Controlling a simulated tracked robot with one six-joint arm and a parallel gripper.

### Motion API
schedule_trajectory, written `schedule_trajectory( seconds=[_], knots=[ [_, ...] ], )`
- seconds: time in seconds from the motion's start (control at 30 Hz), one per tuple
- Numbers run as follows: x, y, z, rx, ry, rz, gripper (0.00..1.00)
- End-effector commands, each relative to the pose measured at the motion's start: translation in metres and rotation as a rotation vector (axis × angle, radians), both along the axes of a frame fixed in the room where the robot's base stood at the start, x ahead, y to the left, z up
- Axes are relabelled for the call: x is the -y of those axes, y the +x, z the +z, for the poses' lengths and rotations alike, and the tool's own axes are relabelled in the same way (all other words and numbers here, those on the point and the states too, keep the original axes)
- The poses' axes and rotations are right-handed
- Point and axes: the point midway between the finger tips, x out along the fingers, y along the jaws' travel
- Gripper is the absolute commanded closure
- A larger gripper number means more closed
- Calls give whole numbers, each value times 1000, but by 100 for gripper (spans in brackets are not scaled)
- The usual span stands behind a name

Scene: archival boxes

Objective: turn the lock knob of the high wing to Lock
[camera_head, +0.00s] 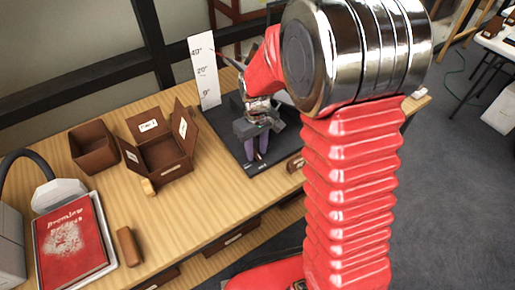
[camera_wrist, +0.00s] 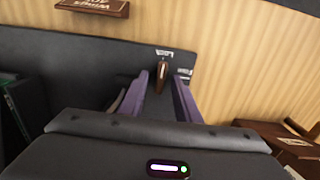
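The lock knob (camera_wrist: 161,78) is a small brown lever on a dark grey plate (camera_wrist: 85,58), seen in the wrist view. Its far end points towards a small white label (camera_wrist: 165,54). A second label (camera_wrist: 183,72) lies to its right. Both are too small to read surely. My gripper (camera_wrist: 163,88) has its two purple fingers on either side of the knob, with gaps visible, so it is open. In the head view my gripper (camera_head: 257,148) points down over the dark base (camera_head: 222,128); there the knob cannot be made out.
A white angle scale (camera_head: 204,70) stands behind the base. Left on the wooden table are an open brown box (camera_head: 165,155), another brown box (camera_head: 94,148), a tan block (camera_head: 148,187), a brown block (camera_head: 129,246) and a red book (camera_head: 70,240).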

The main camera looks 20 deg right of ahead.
Motion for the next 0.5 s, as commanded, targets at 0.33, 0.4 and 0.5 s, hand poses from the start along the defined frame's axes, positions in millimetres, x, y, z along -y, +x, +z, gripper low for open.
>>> schedule_trajectory(
  seconds=[0.33, 0.4, 0.5],
  knots=[
    [0, 0, 17, 1, 0, 0, 70],
    [0, 1, 27, 3, 0, 0, 70],
    [0, 1, 43, 2, 0, 0, 70]
  ],
)
